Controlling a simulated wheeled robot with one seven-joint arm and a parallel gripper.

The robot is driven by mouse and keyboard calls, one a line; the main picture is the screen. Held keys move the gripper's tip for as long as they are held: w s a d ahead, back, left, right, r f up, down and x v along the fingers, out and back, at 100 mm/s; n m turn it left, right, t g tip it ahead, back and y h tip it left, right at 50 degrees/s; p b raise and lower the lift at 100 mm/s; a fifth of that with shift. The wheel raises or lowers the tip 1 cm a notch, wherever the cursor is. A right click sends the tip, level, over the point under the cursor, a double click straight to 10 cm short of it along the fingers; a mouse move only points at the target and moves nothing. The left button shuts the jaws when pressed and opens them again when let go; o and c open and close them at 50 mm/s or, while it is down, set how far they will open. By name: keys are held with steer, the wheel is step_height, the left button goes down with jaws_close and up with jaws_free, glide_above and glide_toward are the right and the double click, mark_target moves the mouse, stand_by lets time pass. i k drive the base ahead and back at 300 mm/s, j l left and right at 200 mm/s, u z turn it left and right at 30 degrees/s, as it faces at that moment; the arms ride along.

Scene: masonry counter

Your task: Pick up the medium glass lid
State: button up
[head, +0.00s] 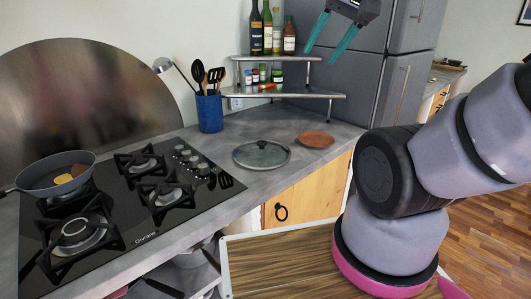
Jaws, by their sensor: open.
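The glass lid (273,158) is round and clear, with a dark knob on top and a metal rim. It lies flat on the grey counter, between the stove and a brown round plate. My gripper (330,38) has two teal fingers spread apart with nothing between them. It is high up in front of the grey fridge, above and to the right of the lid, well apart from it.
A black gas stove (140,195) with a pan (45,180) fills the left counter. A blue utensil holder (209,114) stands behind the lid. A shelf (285,93) with bottles and jars is at the back. A brown plate (316,139) lies right of the lid.

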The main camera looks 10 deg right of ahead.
mark_target(259, 154)
steer(key=i+l+u, duration=0.1)
steer(key=l+u, duration=0.15)
steer(key=l, duration=0.7)
steer(key=l+u, duration=0.2)
steer(key=l, duration=0.8)
steer(key=i, duration=0.05)
